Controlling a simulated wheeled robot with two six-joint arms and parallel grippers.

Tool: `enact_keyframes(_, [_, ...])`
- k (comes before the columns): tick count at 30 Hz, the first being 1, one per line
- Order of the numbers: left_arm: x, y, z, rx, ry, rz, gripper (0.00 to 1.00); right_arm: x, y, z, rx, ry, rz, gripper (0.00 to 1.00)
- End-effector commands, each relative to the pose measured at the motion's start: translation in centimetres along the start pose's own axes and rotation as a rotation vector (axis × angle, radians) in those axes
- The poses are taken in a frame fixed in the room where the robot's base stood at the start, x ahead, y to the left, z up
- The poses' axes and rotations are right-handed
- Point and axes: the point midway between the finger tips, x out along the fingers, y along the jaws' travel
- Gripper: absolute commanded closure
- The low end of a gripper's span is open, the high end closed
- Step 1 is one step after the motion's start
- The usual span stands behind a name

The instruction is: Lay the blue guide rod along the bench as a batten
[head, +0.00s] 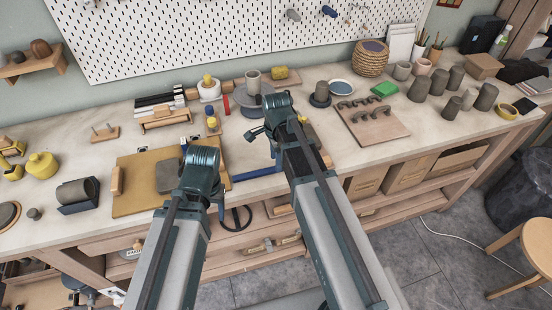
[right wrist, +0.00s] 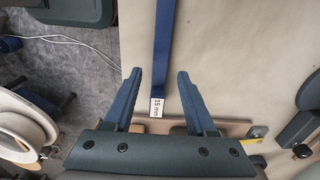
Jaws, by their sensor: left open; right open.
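The blue guide rod (head: 258,173) lies along the bench's front edge in the head view, between my two arms. Parts of it are hidden behind them. In the right wrist view the rod (right wrist: 163,45) runs down the picture to an end with a white "15 mm" label (right wrist: 157,106). My right gripper (right wrist: 158,75) is open, with one finger on each side of the rod in that picture; no contact shows. In the head view my right gripper (head: 273,128) is over the bench.
The pale bench (head: 335,170) carries a tan board (head: 135,205) at left and a wooden board with dark hooks (head: 375,122) at right. Several grey cups (head: 418,90) stand farther right. Below are drawers and boxes (head: 408,175). A stool (head: 535,240) stands at lower right.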

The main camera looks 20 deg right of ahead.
Motion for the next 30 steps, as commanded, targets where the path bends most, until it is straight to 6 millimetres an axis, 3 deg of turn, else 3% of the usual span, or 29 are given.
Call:
enact_keyframes(1, [-1.5, -0.1, 0.1, 0.0, 0.0, 0.0, 0.43, -1.5, 0.0, 0.0, 0.0, 0.0, 0.0, 0.44])
enact_keyframes(15, [-8.4, -0.8, 0.5, 0.002, 0.0, 0.0, 0.43, -8.5, 0.0, 0.0, 0.0, 0.0, 0.0, 0.44])
enact_keyframes(25, [-9.1, -0.9, 0.5, 0.001, 0.0, 0.0, 0.43, -9.2, 0.2, 0.2, -0.018, 0.001, 0.001, 0.44])
enact_keyframes(28, [-9.1, -0.9, 0.5, 0.001, 0.0, 0.0, 0.43, -9.2, 1.3, 1.3, -0.14, 0.006, 0.005, 0.44])
enact_keyframes(30, [-9.1, -0.9, 0.5, 0.001, 0.0, 0.0, 0.43, -9.2, 2.7, 2.6, -0.31, 0.014, 0.012, 0.44])
